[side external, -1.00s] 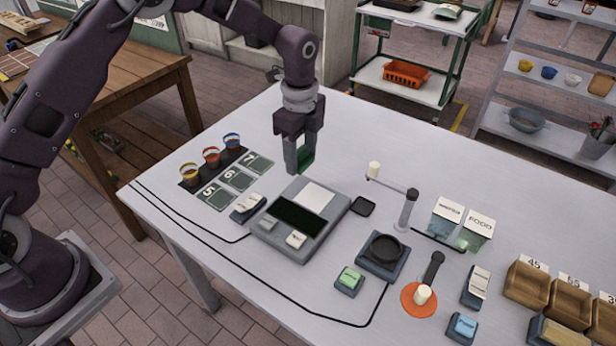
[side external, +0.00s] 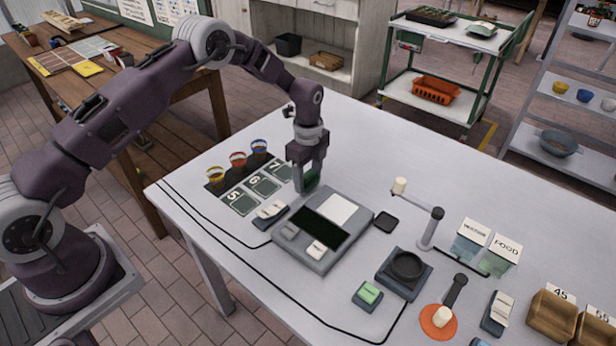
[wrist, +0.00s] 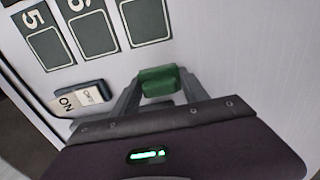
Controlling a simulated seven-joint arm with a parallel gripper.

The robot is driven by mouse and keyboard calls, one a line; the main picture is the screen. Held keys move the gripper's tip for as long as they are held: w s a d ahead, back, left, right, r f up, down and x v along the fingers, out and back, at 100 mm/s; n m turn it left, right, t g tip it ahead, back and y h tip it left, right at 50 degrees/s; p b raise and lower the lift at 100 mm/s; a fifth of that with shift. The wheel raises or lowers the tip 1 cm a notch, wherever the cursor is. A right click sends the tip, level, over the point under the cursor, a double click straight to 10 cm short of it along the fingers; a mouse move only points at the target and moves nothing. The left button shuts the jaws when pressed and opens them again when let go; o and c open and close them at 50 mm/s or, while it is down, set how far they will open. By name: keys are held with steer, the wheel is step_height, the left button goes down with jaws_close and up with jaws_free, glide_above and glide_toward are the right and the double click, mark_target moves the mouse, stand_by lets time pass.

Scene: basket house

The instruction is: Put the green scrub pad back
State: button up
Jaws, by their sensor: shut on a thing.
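The green scrub pad (wrist: 160,82) is between the fingertips of my gripper (wrist: 158,95) in the wrist view. My gripper (side external: 306,182) is shut on it, with the fingers pointing down near the table top. In the side view the pad (side external: 313,179) shows only partly beside the fingers. The pad is right of the card marked 7 (side external: 280,168) and just behind the grey console (side external: 320,228). I cannot tell whether it touches the table.
An ON/OFF rocker switch (wrist: 82,98) is close by. A scale (side external: 404,272) and a jointed stand (side external: 430,230) are to the right.

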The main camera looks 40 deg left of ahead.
steer(key=o, duration=1.3)
steer(key=shift+f, duration=0.1)
step_height(320, 180, up, 12)
steer(key=shift+r, duration=0.15)
step_height(320, 180, up, 10)
steer(key=n+t, duration=0.1)
steer(key=n, duration=0.2)
glide_above(308, 173)
steer(key=s, duration=0.4)
steer(key=s+d+r+n+t, duration=0.15)
steer(key=s+r+n, duration=0.35)
steer(key=s+r, duration=0.5)
steer(key=s+n+t, duration=0.1)
steer(key=s+n, duration=0.2)
steer(key=s, duration=0.4)
steer(key=s+n+t, duration=0.1)
steer(key=s+n, duration=0.2)
steer(key=s, duration=0.5)
steer(key=s+n+t, duration=0.1)
steer(key=s+n, duration=0.3)
steer(key=s, duration=0.3)
steer(key=shift+s+r, duration=0.15)
steer(key=shift+s, duration=0.1)
